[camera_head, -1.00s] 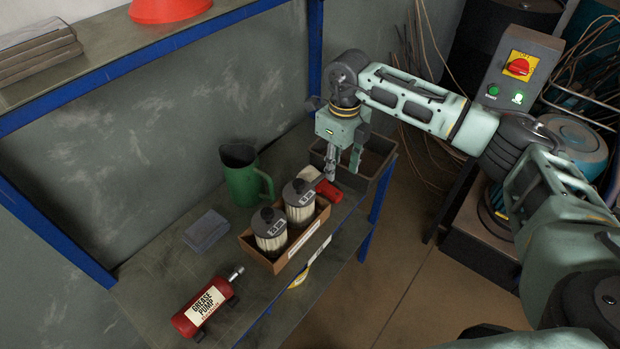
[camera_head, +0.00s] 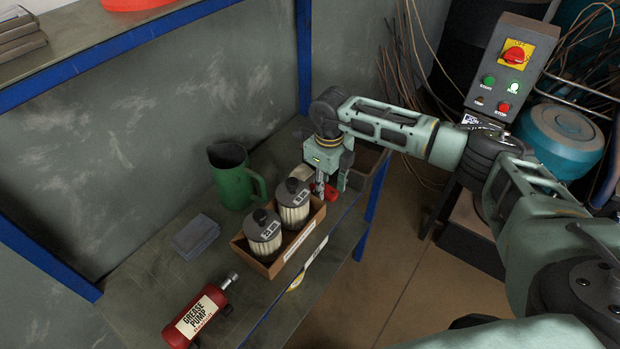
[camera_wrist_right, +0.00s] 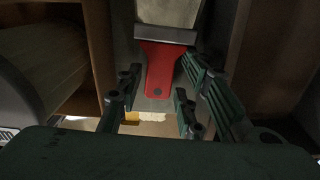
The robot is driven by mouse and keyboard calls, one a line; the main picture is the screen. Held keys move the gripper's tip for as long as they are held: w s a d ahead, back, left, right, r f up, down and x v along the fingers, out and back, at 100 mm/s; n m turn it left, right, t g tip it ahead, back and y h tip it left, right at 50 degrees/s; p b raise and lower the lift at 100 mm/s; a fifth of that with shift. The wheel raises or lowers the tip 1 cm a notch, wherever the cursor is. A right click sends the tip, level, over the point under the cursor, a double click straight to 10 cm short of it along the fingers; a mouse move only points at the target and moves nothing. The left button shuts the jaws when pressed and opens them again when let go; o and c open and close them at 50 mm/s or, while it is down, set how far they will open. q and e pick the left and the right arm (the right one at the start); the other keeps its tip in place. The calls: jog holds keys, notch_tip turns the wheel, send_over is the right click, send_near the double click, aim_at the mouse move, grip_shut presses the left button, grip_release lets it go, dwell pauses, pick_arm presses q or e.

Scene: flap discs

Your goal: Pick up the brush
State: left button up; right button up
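The brush (camera_wrist_right: 162,68) has a red handle, a grey metal collar and a pale wide end in the right wrist view. In the head view its red handle (camera_head: 331,192) shows partly behind my right gripper (camera_head: 329,187), and its pale end is mostly hidden. My right gripper is low over the shelf, pointing down, just right of the box of filters. In the wrist view the right gripper's fingers (camera_wrist_right: 155,88) are apart, on either side of the red handle. I cannot tell if they touch it. My left gripper is not in view.
A cardboard box (camera_head: 301,247) with two filters (camera_head: 265,232) stands close to the left of the gripper. A green jug (camera_head: 232,184), grey block (camera_head: 196,236) and red grease pump (camera_head: 199,314) are further left.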

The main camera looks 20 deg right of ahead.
jog(key=shift+f, duration=0.2)
grip_shut()
jog(key=shift+r, duration=0.15)
